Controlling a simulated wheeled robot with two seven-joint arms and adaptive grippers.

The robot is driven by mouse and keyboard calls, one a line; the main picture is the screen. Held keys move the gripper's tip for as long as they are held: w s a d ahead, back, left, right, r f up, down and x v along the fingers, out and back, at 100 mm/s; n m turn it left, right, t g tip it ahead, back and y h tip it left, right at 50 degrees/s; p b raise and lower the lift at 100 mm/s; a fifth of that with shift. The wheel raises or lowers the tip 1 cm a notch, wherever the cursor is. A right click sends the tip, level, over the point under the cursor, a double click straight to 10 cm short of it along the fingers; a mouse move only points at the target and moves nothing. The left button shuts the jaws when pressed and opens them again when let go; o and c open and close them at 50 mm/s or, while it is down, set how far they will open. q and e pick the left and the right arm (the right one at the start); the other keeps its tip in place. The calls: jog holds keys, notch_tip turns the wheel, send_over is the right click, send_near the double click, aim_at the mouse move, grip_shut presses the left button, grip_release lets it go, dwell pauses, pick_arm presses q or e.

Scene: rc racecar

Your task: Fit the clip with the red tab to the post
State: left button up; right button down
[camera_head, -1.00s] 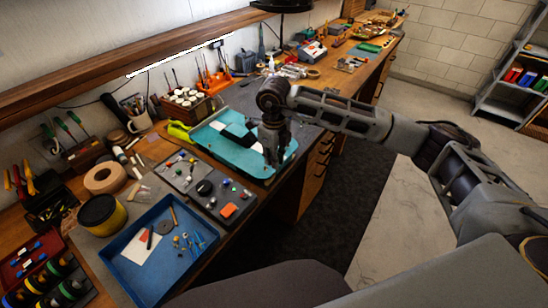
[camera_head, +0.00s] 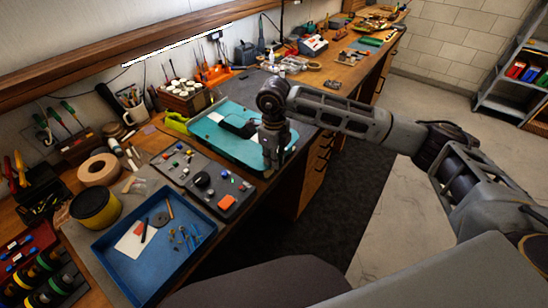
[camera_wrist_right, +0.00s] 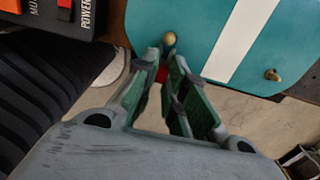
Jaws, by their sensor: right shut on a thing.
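The teal car body (camera_head: 215,140) with a white stripe lies on the bench, and its edge fills the top of the right wrist view (camera_wrist_right: 180,22). A brass-coloured post (camera_wrist_right: 169,38) stands near its edge, just beyond my right fingertips. A second brass post (camera_wrist_right: 272,74) shows farther right. My right gripper (camera_head: 271,166) points down at the body's near right corner. In the wrist view its fingers (camera_wrist_right: 167,66) are shut on the clip, of which only the red tab (camera_wrist_right: 161,73) shows. The rest of the clip is hidden. My left gripper is out of view.
A grey parts tray (camera_head: 185,166) with small coloured pieces lies left of the body. A blue tray (camera_head: 112,272) with tools and a white card is nearer. A dark box with orange-red switches (camera_wrist_right: 66,12) shows at the wrist view's upper left.

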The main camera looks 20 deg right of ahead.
jog(key=shift+w+a+f+b, duration=0.1)
jog(key=shift+w+a+b, duration=0.3)
jog(key=shift+w, duration=0.25)
dwell(1.7)
jog(key=shift+w+a, duration=0.1)
jog(key=shift+a, duration=0.05)
dwell(0.3)
jog(key=c, duration=1.4)
grip_release()
jog(key=shift+r, duration=6)
